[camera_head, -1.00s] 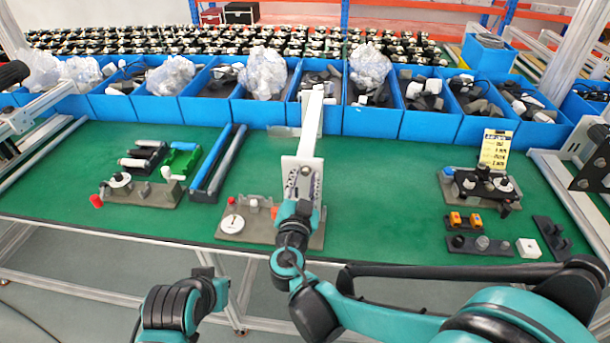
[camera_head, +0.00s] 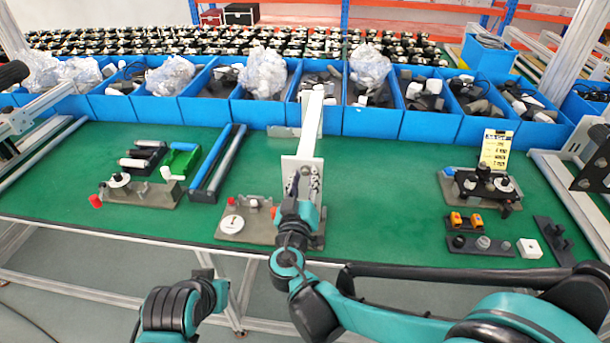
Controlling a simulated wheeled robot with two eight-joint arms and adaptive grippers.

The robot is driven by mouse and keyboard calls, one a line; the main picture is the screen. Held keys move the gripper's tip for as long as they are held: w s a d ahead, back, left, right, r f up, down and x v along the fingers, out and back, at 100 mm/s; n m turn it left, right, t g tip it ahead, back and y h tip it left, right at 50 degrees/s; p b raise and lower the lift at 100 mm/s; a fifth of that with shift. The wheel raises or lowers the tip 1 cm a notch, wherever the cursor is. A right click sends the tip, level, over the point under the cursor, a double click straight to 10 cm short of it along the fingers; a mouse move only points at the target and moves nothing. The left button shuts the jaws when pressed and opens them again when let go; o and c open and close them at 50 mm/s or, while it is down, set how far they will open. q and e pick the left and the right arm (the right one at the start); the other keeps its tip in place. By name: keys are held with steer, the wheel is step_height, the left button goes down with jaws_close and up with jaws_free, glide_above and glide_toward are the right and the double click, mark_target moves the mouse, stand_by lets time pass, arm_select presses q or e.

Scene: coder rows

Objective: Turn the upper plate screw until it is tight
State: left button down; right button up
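An upright white plate (camera_head: 313,160) stands on a grey fixture base (camera_head: 262,238) at the front middle of the green table. Small dark screws or holes show on the plate's face, but they are too small to tell apart. My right gripper (camera_head: 294,184) is in front of the plate, its dark slim tip pointing up against the plate's left part. It hides part of the plate's face. I cannot tell whether it touches a screw or whether its fingers are shut. My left arm (camera_head: 180,308) is low in front of the table edge, and its fingers cannot be made out.
A white round dial (camera_head: 231,224) lies on the base left of the plate. Another fixture (camera_head: 140,190) and blue and grey bars (camera_head: 222,165) are to the left. A black fixture (camera_head: 484,184) and small blocks are to the right. Blue bins (camera_head: 428,126) line the back.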

jaws_close()
jaws_free()
steer(key=s, duration=0.5)
steer(key=shift+a, duration=0.3)
steer(key=shift+d, duration=0.1)
stand_by(0.4)
